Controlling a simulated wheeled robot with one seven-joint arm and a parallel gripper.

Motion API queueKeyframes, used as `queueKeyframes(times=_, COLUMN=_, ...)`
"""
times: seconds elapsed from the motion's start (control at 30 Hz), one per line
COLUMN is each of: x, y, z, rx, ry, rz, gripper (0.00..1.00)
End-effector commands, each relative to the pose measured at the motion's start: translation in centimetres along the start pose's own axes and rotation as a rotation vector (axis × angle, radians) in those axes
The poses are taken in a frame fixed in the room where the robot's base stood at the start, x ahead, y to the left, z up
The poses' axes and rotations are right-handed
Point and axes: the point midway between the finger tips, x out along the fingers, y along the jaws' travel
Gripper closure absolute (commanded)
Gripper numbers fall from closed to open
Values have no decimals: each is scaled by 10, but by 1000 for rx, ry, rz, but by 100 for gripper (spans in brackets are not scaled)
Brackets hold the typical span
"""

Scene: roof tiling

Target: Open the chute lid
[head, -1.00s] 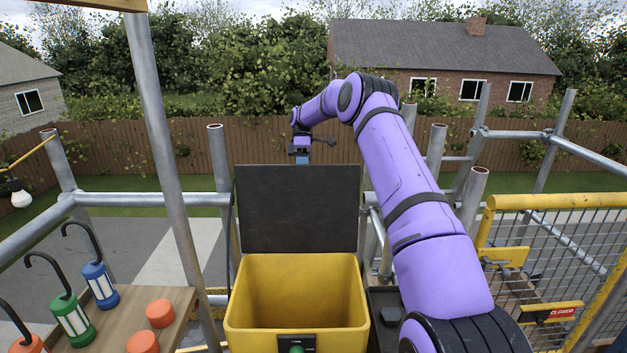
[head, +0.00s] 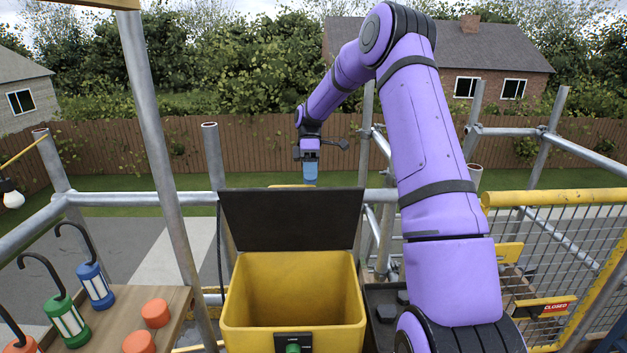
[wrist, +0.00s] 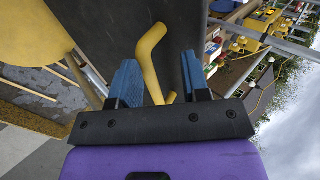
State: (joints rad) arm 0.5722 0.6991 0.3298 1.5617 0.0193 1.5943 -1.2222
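The chute is a yellow bin (head: 293,262) with an open top, in front of me in the head view. Its dark lid (head: 292,220) stands raised at the far rim and leans a little toward me. A yellow handle (head: 288,186) just shows above the lid's top edge; the rest is hidden behind it. My gripper (head: 310,178) is beyond the lid's top edge, pointing down. In the wrist view my gripper (wrist: 162,80) has its blue fingers apart, with the bent yellow handle (wrist: 150,52) between them in the picture. Contact with the handle cannot be told.
Lanterns with hooks (head: 70,318) and orange pucks (head: 155,312) sit on a wooden shelf (head: 185,300) at left. Scaffold poles (head: 160,130) stand around. A yellow mesh gate (head: 560,235) is at right. A grey rail (head: 110,199) runs behind the chute.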

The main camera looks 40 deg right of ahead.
Motion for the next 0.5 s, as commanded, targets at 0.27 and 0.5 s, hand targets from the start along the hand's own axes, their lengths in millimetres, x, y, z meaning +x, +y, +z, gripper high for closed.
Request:
queueKeyframes(times=0.27, x=16, y=-22, z=8, rx=-1, ry=-1, rz=-1, gripper=58)
queueKeyframes(times=0.5, x=17, y=-24, z=8, rx=-1, ry=-1, rz=0, gripper=58)
